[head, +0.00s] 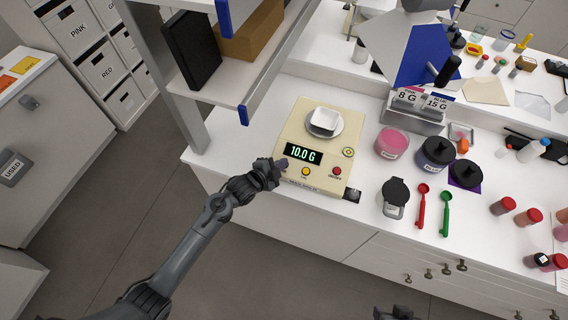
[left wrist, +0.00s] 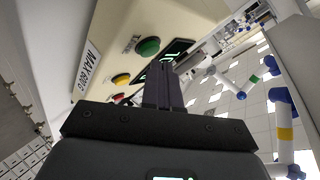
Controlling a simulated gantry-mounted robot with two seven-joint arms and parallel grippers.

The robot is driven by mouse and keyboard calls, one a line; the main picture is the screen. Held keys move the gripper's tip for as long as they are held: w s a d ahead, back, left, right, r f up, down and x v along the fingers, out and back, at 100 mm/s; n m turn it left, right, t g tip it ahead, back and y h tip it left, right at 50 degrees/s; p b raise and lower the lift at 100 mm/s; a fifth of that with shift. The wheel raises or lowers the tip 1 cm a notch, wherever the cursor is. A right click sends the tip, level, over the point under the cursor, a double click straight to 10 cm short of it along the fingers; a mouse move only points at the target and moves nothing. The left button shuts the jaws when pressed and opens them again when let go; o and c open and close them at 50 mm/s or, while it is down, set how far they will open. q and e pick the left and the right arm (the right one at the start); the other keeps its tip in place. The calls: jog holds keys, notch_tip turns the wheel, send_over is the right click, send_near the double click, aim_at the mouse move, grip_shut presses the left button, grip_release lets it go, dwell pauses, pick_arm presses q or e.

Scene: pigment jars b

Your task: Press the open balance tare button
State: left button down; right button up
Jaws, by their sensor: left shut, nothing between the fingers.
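The cream balance (head: 318,187) stands on the white counter. Its display (head: 302,154) reads 10.0 G. A white square weighing dish (head: 323,120) sits on its pan. On its front panel are a yellow button (head: 305,171) and a red button (head: 337,171); the labels are too small to read surely. The left wrist view also shows a green button (left wrist: 148,46), with the yellow one (left wrist: 121,79) beside it. My left gripper (head: 279,164) is shut and empty at the panel's left corner, hiding that corner in the head view. I cannot tell whether its tips touch.
A shelf post and shelf (head: 240,90) stand left of the balance. A dark part, possibly my right gripper (head: 395,313), shows at the bottom edge.

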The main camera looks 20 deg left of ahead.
pick_arm(q)
jog(key=shift+w+f+b, duration=0.15)
jog(key=shift+f+b, duration=0.15)
jog(key=shift+f, duration=0.15)
dwell(0.7)
jog(key=shift+r, duration=0.2)
jog(key=shift+s+r+p, duration=0.3)
jog(key=shift+r+p, duration=0.45)
jog(key=shift+p, duration=0.35)
jog(key=r+p, duration=0.2)
jog(key=s+r+p, duration=0.1)
jog(key=p, duration=0.1)
jog(key=s+r+p, duration=0.1)
jog(key=r+p, duration=0.1)
jog(key=shift+r, duration=0.3)
jog(key=shift+s+f, duration=0.1)
jog(key=shift+s, duration=0.05)
